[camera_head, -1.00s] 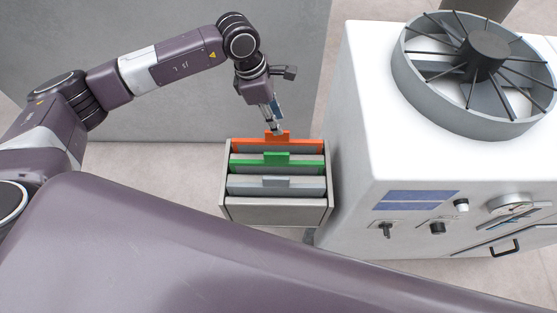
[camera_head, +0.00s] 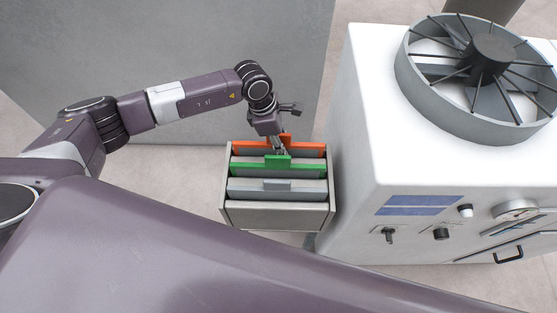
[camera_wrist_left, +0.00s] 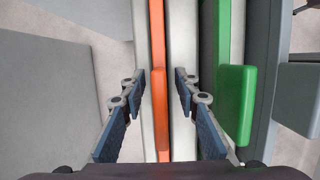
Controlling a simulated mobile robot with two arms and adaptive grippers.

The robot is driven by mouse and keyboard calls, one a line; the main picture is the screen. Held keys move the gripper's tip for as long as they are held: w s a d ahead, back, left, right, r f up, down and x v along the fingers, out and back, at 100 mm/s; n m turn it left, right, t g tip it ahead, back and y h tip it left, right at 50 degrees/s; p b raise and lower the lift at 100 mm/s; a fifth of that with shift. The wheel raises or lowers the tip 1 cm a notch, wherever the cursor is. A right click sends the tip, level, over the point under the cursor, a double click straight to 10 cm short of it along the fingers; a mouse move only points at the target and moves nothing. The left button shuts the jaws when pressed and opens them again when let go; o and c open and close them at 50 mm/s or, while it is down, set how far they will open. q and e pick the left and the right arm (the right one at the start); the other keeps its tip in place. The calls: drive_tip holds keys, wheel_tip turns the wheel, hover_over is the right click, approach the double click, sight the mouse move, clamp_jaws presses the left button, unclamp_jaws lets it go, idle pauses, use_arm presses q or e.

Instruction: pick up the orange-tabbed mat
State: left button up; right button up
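The orange-tabbed mat (camera_head: 243,149) stands upright at the back of a grey rack (camera_head: 277,217). In the left wrist view its orange edge (camera_wrist_left: 157,45) and raised tab (camera_wrist_left: 161,115) run between my fingers. My left gripper (camera_head: 279,149) is over the back of the rack, partly covering the orange tab. In the left wrist view this gripper (camera_wrist_left: 160,82) is open, one finger on each side of the orange tab with gaps. I cannot tell how far the fingertips reach down. My right gripper is not in view.
A green-tabbed mat (camera_head: 250,168) and a grey-tabbed mat (camera_head: 250,189) stand in the rack in front of the orange one. A white machine (camera_head: 350,210) with a round fan housing stands close at the right. A grey panel (camera_head: 200,60) rises behind the rack.

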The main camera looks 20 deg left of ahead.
use_arm(q)
drive_tip(key=shift+d+f, duration=0.1)
drive_tip(key=shift+f, duration=0.35)
drive_tip(key=shift+c, duration=0.3)
clamp_jaws()
drive_tip(key=shift+r, duration=0.1)
wheel_tip(320, 180, up, 28)
drive_tip(key=b, duration=0.6)
drive_tip(key=shift+b, duration=0.3)
